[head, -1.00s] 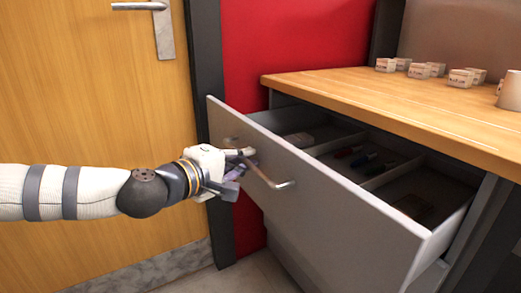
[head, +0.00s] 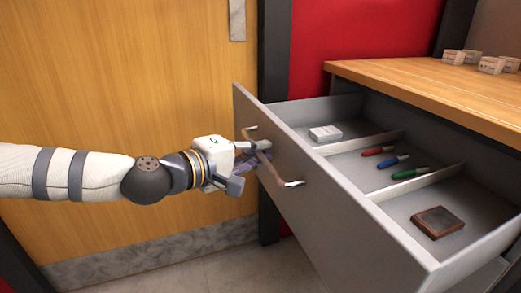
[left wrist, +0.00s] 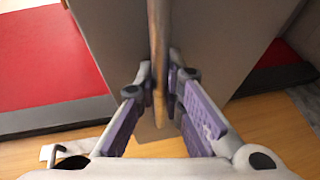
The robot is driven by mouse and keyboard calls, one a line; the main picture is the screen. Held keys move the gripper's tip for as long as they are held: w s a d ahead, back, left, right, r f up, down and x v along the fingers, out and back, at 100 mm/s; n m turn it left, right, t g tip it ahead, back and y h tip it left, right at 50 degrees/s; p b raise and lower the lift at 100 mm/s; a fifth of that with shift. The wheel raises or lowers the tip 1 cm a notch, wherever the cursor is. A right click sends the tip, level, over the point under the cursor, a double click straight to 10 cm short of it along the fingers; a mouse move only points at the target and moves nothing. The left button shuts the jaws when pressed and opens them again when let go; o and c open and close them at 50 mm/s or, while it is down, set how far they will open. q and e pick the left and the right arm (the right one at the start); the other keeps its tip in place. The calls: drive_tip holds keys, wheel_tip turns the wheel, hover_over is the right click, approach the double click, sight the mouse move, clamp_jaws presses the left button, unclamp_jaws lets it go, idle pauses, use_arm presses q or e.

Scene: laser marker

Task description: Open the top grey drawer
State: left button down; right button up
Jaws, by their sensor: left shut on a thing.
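The top grey drawer (head: 345,215) stands well open in the head view, pulled out from under the wooden top. Its curved metal handle (head: 273,168) is on the grey front. My left gripper (head: 258,158) is at the far end of the handle and shut on it. In the left wrist view the handle (left wrist: 158,60) runs between the purple finger pads of the gripper (left wrist: 165,95). My right gripper is in neither view.
Inside the drawer are a white block (head: 325,133), red, blue (head: 393,162) and green markers, and a brown block (head: 437,222), in separate compartments. Small boxes (head: 491,65) stand on the wooden worktop (head: 430,90). A wooden door (head: 120,80) is behind my left arm.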

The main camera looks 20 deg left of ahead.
use_arm(q)
drive_tip(key=c, duration=2)
unclamp_jaws()
drive_tip(key=shift+o, duration=0.2)
drive_tip(key=v, duration=1.2)
